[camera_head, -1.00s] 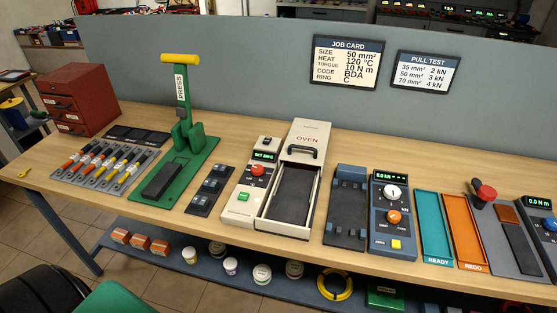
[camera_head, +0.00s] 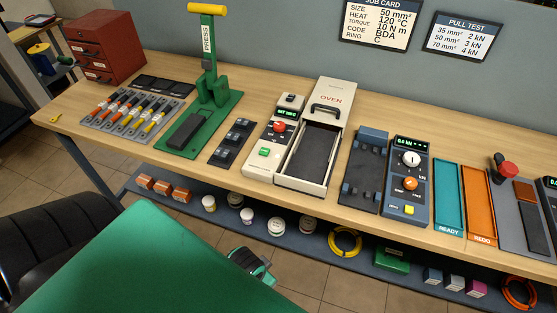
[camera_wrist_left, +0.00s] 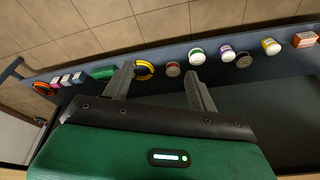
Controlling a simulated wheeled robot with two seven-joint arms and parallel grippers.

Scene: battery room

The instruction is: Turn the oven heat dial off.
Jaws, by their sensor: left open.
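The oven (camera_head: 333,92) stands on the bench with an open tray section in front. Its control panel (camera_head: 262,160) is on its left side, with a red dial (camera_head: 279,127), a small lit display (camera_head: 286,113) above it and a green button (camera_head: 264,152) below. The dial's exact setting is too small to read. My left gripper (camera_wrist_left: 158,72) is open and empty in the left wrist view, its fingers pointing toward the lower shelf. In the head view my green left arm fills the lower part, below and in front of the bench, well away from the dial. My right gripper is not in view.
The bench (camera_head: 125,150) holds a green press (camera_head: 205,100), a dark switch block (camera_head: 232,142), a blue cradle (camera_head: 366,170) and a pull tester (camera_head: 405,190). A lower shelf (camera_head: 325,228) carries jars, boxes and coils. A black chair (camera_head: 45,235) is at lower left.

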